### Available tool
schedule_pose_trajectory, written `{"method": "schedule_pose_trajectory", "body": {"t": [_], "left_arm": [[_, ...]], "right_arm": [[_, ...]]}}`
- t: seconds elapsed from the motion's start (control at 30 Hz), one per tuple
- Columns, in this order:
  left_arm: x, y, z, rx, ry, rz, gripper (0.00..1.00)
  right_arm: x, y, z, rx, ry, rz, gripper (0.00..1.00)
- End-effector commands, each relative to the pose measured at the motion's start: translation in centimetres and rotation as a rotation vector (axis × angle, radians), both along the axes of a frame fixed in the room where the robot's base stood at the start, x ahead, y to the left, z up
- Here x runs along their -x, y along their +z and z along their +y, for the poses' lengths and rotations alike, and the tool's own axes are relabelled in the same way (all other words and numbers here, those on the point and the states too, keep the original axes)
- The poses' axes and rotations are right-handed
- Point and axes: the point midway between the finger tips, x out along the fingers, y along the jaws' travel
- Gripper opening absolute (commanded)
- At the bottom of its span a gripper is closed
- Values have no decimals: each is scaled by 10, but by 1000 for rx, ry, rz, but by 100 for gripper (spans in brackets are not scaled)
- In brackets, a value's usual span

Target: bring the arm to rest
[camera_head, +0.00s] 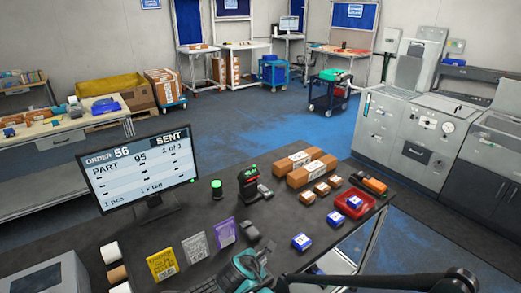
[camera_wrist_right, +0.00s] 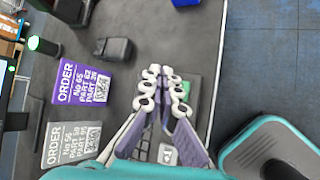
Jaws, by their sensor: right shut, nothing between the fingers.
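My right gripper (camera_head: 262,255) is low over the front of the dark table (camera_head: 185,214), its arm coming in from the lower right. In the right wrist view its pale fingers (camera_wrist_right: 164,72) are together with nothing between them. They are over a dark device with a green patch (camera_wrist_right: 187,92) and a keyboard (camera_wrist_right: 142,148), both partly hidden. My left gripper is not in view.
A monitor (camera_head: 138,172) reads order 56, SENT. A black scanner (camera_head: 249,184), brown boxes (camera_head: 305,165) and a red tray (camera_head: 344,208) stand farther back.

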Motion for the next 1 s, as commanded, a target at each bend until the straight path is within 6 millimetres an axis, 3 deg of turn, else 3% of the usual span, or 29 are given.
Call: {"method": "schedule_pose_trajectory", "body": {"t": [0.13,0.23,0.5,0.73,1.0], "left_arm": [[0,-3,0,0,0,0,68],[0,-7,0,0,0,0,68],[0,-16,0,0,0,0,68],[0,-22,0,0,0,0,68],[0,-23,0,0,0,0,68]], "right_arm": [[11,12,-30,-132,-132,-2,0],[29,25,-64,-313,-310,-8,0],[104,47,-142,-875,-905,-62,0],[161,46,-172,-1274,-1340,-122,0],[182,44,-179,-1441,-1520,-149,0]]}}
